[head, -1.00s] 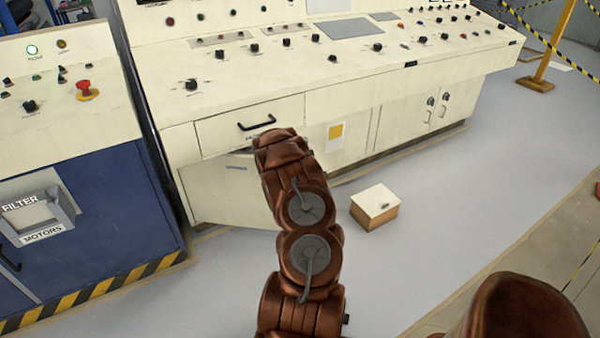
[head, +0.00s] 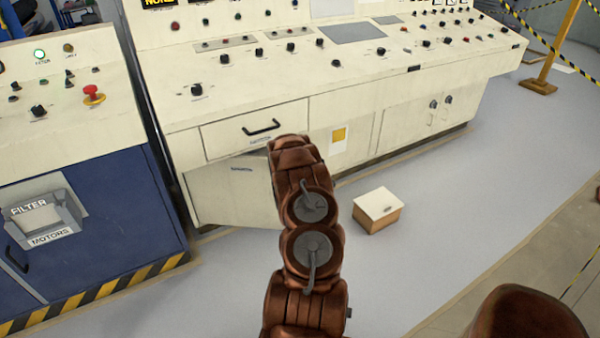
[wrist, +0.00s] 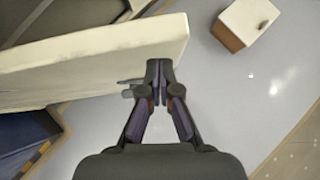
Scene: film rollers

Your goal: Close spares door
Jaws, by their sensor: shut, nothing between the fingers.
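The spares door (head: 225,190) is a cream panel with a small label, under a drawer with a black handle in the head view. It stands ajar. In the wrist view the door (wrist: 80,65) is seen from above as a thick cream slab angled out from the cabinet. My gripper (wrist: 158,68) is shut and empty, with its fingertips at the outer face of the door near its free end. I cannot tell for sure whether they touch it. A dark handle (wrist: 128,88) shows just left of the fingers. In the head view my arm hides the gripper and the door's right end.
A small cream-topped box (head: 378,209) sits on the floor right of the door; it also shows in the wrist view (wrist: 245,22). The blue filter cabinet (head: 90,220) stands at left. The grey floor between my arm and the box is clear.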

